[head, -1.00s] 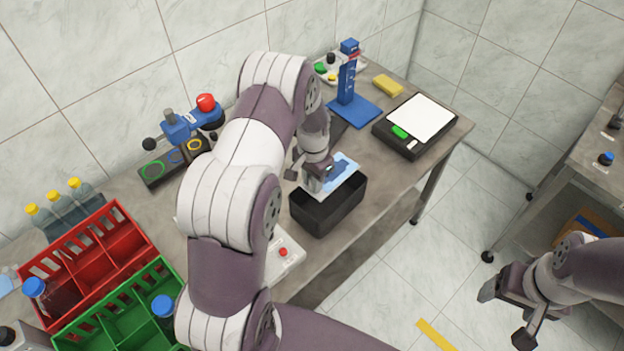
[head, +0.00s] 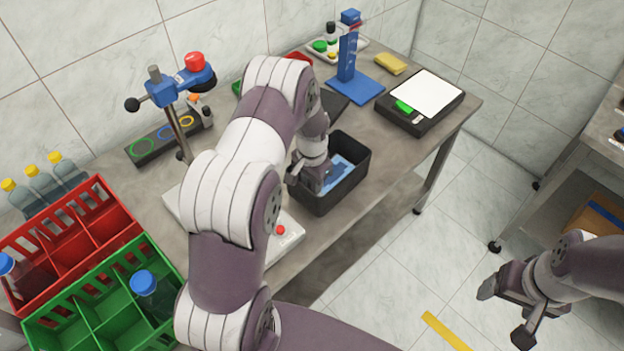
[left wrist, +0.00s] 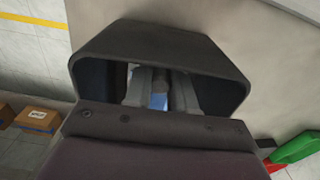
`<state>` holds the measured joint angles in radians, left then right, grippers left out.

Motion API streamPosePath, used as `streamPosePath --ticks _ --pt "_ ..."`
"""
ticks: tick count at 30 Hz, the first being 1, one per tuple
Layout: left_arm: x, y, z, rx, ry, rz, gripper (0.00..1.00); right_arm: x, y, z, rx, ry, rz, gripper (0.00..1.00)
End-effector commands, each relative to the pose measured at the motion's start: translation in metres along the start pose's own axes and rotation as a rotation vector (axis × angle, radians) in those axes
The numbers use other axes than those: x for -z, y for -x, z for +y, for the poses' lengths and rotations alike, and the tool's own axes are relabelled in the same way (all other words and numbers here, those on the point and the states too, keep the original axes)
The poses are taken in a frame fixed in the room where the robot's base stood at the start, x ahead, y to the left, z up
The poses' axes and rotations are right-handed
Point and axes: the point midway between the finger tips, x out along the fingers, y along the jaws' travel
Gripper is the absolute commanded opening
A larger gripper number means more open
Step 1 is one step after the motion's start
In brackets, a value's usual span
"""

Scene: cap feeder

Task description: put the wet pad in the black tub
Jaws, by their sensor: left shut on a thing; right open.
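The black tub (head: 322,203) stands near the front edge of the steel table. The wet pad (head: 340,171), white and blue, is inside the tub, partly hidden by my gripper and the tub's walls. My left gripper (head: 316,183) reaches down into the tub and is shut on the pad. In the left wrist view the tub (left wrist: 150,45) surrounds the fingers (left wrist: 160,95), with a bit of the blue pad (left wrist: 159,101) between them. My right gripper (head: 506,314) is open and empty, over the floor at the right.
A black scale (head: 420,103), a yellow sponge (head: 390,64) and a blue stand (head: 352,80) are right of and behind the tub. A press with a red knob (head: 194,62), a red crate (head: 75,235) and a green crate (head: 105,305) are at the left.

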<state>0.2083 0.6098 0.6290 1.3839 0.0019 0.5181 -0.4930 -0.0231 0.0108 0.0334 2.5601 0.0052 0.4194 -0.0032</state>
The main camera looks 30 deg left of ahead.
Motion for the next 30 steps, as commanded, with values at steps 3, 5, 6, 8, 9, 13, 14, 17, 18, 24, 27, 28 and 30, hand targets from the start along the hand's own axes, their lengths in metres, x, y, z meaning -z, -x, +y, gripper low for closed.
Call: streamPosePath --ticks 3,5,6,8,9,13,14,17,18,24,27,28,30 --pt "0.0002 -0.0153 -0.0001 0.0 0.0 0.0 0.0 -0.0012 -0.0107 0.0 0.0 0.0 0.0 0.76" --pt "0.0003 -0.0173 -0.0002 0.0 0.0 0.001 0.0 -0.0013 -0.0114 0.0 0.0 0.0 0.0 0.76" --pt "0.0003 -0.0176 -0.0002 0.0 0.0 0.001 0.0 -0.0013 -0.0113 0.0 0.0 0.0 0.0 0.76" --pt "0.0002 -0.0174 -0.0001 0.0 0.0 0.001 0.0 -0.0012 -0.0108 0.0 0.0 0.0 0.0 0.76" --pt "0.0001 -0.0171 -0.0001 0.0 0.0 0.001 0.0 -0.0011 -0.0104 0.0 0.0 0.0 0.0 0.76" --pt "-0.0001 -0.0171 0.0001 0.0 0.0 0.0 0.31 -0.0011 -0.0103 0.0 0.0 0.0 0.0 0.76" --pt "-0.0001 -0.0171 0.0001 0.0 0.0 0.0 0.41 -0.0011 -0.0103 0.0 0.0 0.0 0.0 0.76" --pt "0.0 -0.017 0.0 0.0 0.0 0.0 0.54 -0.0011 -0.0104 0.0 0.0 0.0 0.0 0.76" --pt "0.0 -0.0169 0.0 0.0 0.0 0.0 0.54 -0.0011 -0.0104 0.0 0.0 0.0 0.0 0.76" --pt "0.0001 -0.0168 0.0 0.0 0.0 0.0 0.75 -0.0011 -0.0104 0.0 0.0 0.0 0.0 0.76" --pt "0.0001 -0.0168 -0.0001 0.0 0.0 0.0 0.75 -0.0012 -0.0104 0.0 0.0 0.0 0.0 0.76" --pt "0.0001 -0.0168 -0.0001 0.0 0.0 0.0 0.75 -0.0012 -0.0104 0.0 0.0 0.0 0.0 0.76" --pt "0.0001 -0.0167 -0.0001 0.0 0.0 0.0 0.75 -0.0012 -0.0104 0.0 0.0 0.0 0.0 0.76"
